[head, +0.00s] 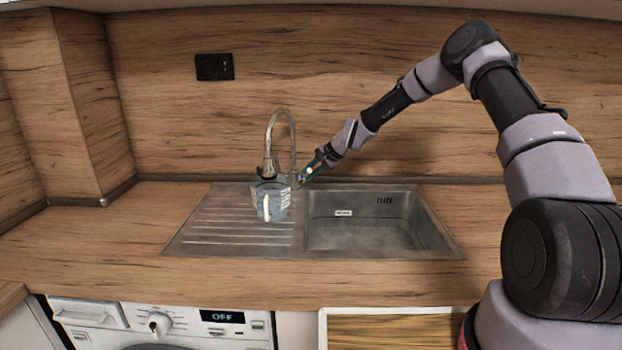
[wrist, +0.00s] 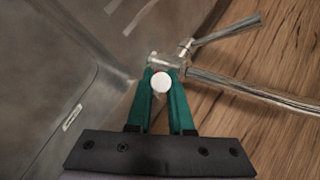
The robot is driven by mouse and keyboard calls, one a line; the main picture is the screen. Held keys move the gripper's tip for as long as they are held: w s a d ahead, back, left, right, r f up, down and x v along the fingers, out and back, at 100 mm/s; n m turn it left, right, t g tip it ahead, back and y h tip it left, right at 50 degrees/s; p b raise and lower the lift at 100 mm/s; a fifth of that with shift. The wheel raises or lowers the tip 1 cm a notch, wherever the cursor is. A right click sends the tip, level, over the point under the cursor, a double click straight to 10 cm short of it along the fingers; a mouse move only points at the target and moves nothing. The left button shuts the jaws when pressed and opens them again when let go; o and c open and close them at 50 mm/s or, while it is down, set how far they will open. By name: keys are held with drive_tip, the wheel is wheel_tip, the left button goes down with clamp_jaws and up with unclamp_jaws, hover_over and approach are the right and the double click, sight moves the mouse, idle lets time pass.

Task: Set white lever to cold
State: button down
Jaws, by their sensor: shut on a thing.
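The metal tap (head: 283,115) stands at the back of the sink, with a tall curved spout. In the wrist view its metal body (wrist: 170,62) and pipes lie just beyond my fingertips. The white lever (wrist: 161,82) shows as a white round end with a trace of red at its edge, between the green fingers. My gripper (wrist: 160,85) is shut on it. In the head view my gripper (head: 303,178) is at the right side of the tap, and the lever is too small to tell there. Which way the lever is turned I cannot tell.
A grey-blue jug (head: 277,201) with a white handle stands on the drainboard (head: 210,222), in front of the tap. The empty sink basin (head: 365,235) lies to the right. A black socket (head: 214,67) is on the splashback. The worktop around is clear.

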drive_tip(key=shift+w+d+r+m+g, duration=0.1)
drive_tip(key=shift+w+r+m+g, duration=0.5)
drive_tip(key=shift+g, duration=0.5)
drive_tip(key=shift+w, duration=0.15)
drive_tip(key=c, duration=1.1)
unclamp_jaws()
drive_tip(key=v, duration=1)
drive_tip(key=shift+d+r, duration=0.15)
drive_tip(key=shift+r, duration=0.25)
